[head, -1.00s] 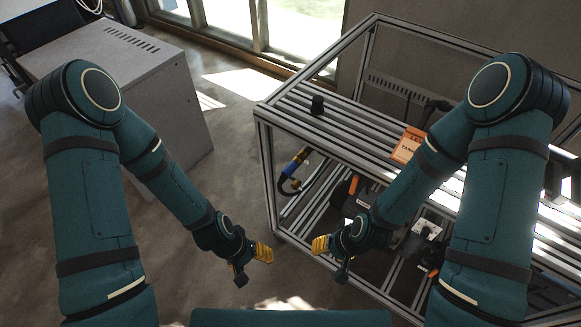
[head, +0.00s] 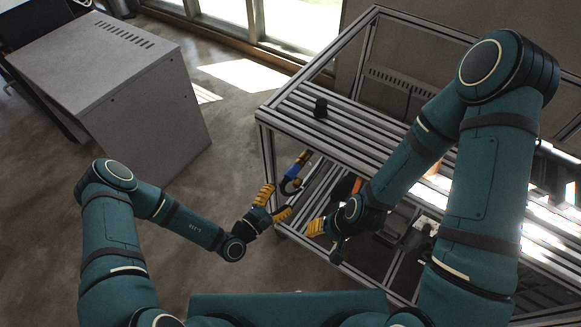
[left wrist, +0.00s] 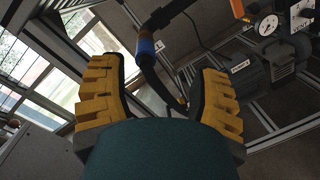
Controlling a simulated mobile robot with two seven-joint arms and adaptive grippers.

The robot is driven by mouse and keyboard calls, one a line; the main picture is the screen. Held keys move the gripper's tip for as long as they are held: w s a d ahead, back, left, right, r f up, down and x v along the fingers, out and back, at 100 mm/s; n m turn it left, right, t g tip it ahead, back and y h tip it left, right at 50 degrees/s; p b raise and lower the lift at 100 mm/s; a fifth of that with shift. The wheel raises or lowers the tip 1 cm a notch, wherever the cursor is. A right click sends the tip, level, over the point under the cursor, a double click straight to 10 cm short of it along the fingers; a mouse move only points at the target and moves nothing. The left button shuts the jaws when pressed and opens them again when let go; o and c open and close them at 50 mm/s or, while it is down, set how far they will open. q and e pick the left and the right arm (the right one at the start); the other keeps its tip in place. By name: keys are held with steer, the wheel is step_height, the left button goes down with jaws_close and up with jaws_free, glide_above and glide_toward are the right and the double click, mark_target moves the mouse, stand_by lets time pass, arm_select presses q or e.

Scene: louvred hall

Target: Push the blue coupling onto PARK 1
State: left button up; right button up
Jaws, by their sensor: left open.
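The blue coupling (head: 293,171) sits on a dark curved hose with a yellow-orange end, at the near left side of the metal frame rack. It also shows in the left wrist view (left wrist: 147,46), beyond the gap between my fingers. My left gripper (head: 273,204) is open and empty, just below and left of the coupling and apart from it. Its yellow fingers (left wrist: 160,98) stand wide apart in the left wrist view. My right gripper (head: 318,228) hangs in front of the rack; its finger gap cannot be made out. I see no marking that reads PARK 1.
The slatted rack top (head: 350,125) carries a small black cylinder (head: 320,108). My right arm covers much of the rack. A motor and gauge (left wrist: 267,27) show inside the rack. A grey cabinet (head: 130,70) stands at left, with open floor between it and the rack.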

mark_target(288, 178)
arm_select(q)
steer(key=shift+n+t+y, duration=0.5)
steer(key=shift+t+y, duration=0.2)
steer(key=shift+y, duration=0.1)
steer(key=w+b, duration=0.1)
steer(key=w, duration=0.1)
steer(key=w+d, duration=0.1)
steer(key=w+b, duration=0.1)
steer(key=w, duration=0.1)
steer(key=shift+w+d+f+b, duration=0.3)
steer(key=shift+w+f+b, duration=0.05)
steer(key=shift+f, duration=0.05)
steer(key=shift+x, duration=1.05)
steer(key=shift+p+x, duration=0.3)
steer(key=shift+x, duration=0.95)
steer(key=shift+r, duration=0.1)
steer(key=shift+p, duration=0.4)
